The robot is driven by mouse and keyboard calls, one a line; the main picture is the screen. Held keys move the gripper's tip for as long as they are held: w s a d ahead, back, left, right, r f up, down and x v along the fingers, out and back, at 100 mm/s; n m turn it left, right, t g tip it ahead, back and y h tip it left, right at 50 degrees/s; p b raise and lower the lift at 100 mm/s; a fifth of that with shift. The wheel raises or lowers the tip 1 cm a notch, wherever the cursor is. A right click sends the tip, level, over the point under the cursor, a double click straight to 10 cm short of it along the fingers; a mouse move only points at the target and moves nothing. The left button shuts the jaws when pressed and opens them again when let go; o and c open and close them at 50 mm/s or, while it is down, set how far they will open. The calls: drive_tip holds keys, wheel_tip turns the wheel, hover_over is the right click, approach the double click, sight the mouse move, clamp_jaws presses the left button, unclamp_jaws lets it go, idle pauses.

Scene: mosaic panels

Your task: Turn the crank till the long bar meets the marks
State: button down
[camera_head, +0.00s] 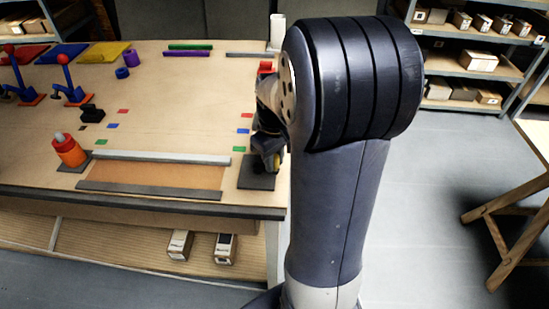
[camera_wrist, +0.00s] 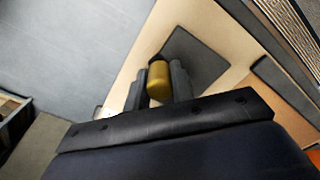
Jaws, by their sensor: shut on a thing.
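The yellow crank knob (camera_wrist: 159,80) is between the two fingers of my gripper (camera_wrist: 160,88) in the wrist view. My gripper (camera_head: 268,155) is shut on the knob, above the dark square crank plate (camera_head: 257,173) at the table's front right corner. The plate also shows in the wrist view (camera_wrist: 205,55). The crank's arm is mostly hidden by my gripper. The long light grey bar (camera_head: 165,157) lies across the brown panel, just on the near side of the left green mark (camera_head: 101,142) and the right green mark (camera_head: 239,149). Blue and red marks lie farther back on both sides.
A dark grey bar (camera_head: 150,190) runs along the panel's front edge. Blue levers (camera_head: 70,80) and coloured pads (camera_head: 62,53) are farther back left. My arm hides the table's right edge.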

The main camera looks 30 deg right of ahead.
drive_tip(key=m, duration=0.1)
drive_tip(key=a+m, duration=0.1)
drive_tip(key=m, duration=0.1)
drive_tip(key=s+m, duration=0.1)
drive_tip(key=shift+a, duration=0.25)
drive_tip(key=m, duration=0.1)
drive_tip(key=a+m, duration=0.1)
drive_tip(key=m, duration=0.2)
drive_tip(key=shift+s+a+m, duration=0.1)
drive_tip(key=shift+a+m, duration=0.3)
drive_tip(key=m, duration=0.1)
drive_tip(key=a+m, duration=0.1)
drive_tip(key=m, duration=0.2)
drive_tip(key=shift+w+a+m, duration=0.25)
drive_tip(key=shift+a+m, duration=0.05)
drive_tip(key=shift+a, duration=0.1)
drive_tip(key=shift+w+a+m, duration=0.25)
drive_tip(key=shift+a+m, duration=0.1)
drive_tip(key=shift+m, duration=0.75)
drive_tip(key=shift+w+a+m, duration=0.25)
drive_tip(key=shift+a+m, duration=0.1)
drive_tip(key=shift+m, duration=0.75)
drive_tip(key=c, duration=1.2)
unclamp_jaws()
drive_tip(key=shift+r, duration=0.1)
wheel_tip(320, 180, up, 11)
